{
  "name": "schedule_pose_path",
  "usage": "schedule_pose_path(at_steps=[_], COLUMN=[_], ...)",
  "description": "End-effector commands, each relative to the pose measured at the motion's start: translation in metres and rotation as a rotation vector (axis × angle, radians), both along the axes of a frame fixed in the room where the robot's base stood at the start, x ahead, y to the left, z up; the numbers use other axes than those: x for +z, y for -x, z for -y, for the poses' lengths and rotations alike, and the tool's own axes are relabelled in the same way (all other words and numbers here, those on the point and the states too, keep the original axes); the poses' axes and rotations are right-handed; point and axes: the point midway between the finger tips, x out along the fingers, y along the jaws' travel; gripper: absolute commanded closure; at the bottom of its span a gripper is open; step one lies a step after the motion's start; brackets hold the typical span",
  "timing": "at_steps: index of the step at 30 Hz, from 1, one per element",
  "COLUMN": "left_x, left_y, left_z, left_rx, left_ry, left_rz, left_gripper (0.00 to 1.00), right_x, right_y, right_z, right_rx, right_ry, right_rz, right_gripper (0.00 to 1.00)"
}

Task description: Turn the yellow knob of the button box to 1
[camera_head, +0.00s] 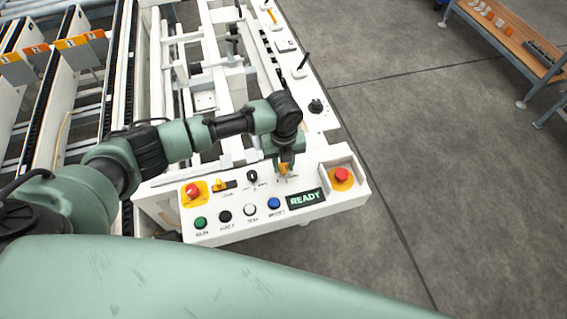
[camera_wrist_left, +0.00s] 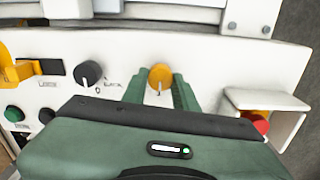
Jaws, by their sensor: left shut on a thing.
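The button box (camera_head: 235,232) is a white panel with a row of knobs and buttons, below the middle of the head view. Its yellow knob (camera_wrist_left: 161,76) shows between the green fingers of my left gripper (camera_wrist_left: 159,88) in the wrist view. A pale mark on the knob points toward the bottom of that picture. In the head view my left gripper (camera_head: 285,167) points down at the panel and is shut on the yellow knob (camera_head: 284,170). The numbers around the knob are too small or hidden to read. My right gripper does not show.
A black knob (camera_wrist_left: 91,74) sits left of the yellow one. A red button (camera_head: 342,174) in a guard stands at right, and another red button (camera_head: 192,190) at left. A READY display (camera_head: 306,198) is lit. Bare floor lies at right, with an orange-topped bench (camera_head: 520,40) beyond.

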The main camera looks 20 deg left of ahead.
Motion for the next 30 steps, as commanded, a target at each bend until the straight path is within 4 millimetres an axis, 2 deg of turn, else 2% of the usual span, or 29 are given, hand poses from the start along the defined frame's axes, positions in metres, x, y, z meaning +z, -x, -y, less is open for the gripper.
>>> schedule_pose_path(at_steps=[4,5,6,7,17,20,30], left_x=[0.001,0.001,0.001,0.001,0.002,0.012,0.066], left_y=[0.0,0.0,0.0,0.0,0.0,-0.001,-0.001], left_z=[0.001,0.001,0.001,0.001,0.0,0.0,0.0], left_rx=[0.001,0.001,0.001,0.001,0.001,0.001,0.001], left_ry=[0.002,0.002,0.002,0.002,0.0,0.001,0.002], left_rz=[0.001,0.001,0.001,0.001,0.001,0.003,0.003], left_gripper=[1.0,0.63,0.52,0.5,0.5,0.5,0.5], right_x=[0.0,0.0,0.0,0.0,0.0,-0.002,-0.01], right_y=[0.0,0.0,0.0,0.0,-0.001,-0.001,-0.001], right_z=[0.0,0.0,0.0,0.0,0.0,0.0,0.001], right_rx=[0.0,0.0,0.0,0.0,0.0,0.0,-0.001], right_ry=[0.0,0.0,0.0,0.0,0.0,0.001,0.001], right_rz=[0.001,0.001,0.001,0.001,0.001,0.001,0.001], right_gripper=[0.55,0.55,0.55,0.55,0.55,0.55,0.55])
